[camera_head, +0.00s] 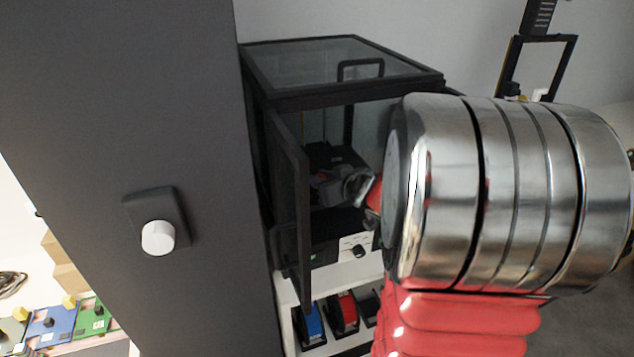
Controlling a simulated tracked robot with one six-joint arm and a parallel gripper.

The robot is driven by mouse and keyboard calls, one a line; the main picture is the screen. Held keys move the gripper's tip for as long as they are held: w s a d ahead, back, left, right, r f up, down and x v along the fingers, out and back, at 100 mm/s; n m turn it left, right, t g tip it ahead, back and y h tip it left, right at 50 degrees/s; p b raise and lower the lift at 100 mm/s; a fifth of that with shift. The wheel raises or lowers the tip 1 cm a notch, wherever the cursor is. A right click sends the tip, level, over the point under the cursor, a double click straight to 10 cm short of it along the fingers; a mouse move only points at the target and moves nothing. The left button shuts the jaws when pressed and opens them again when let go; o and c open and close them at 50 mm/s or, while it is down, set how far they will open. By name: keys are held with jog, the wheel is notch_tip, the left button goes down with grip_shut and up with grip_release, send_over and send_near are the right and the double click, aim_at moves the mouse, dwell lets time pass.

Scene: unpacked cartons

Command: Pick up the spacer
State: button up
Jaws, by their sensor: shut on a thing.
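My gripper (328,187) is small and dark in this view, inside the black-framed glass enclosure (262,60), reaching in through its open front. It is shut on the spacer, which is too small and dark to make out apart from the jaws. My silver and red arm covers the right side of the view and hides the enclosure's right part.
The enclosure's framed door (303,210) stands open left of my gripper. A white control panel with a black knob (358,251) is below. Blue (308,325) and red (346,311) bins sit lower. A dark panel with a white knob (158,238) stands left.

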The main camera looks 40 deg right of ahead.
notch_tip(320, 180, up, 10)
dwell(0.7)
jog(key=shift+s, duration=0.1)
dwell(0.7)
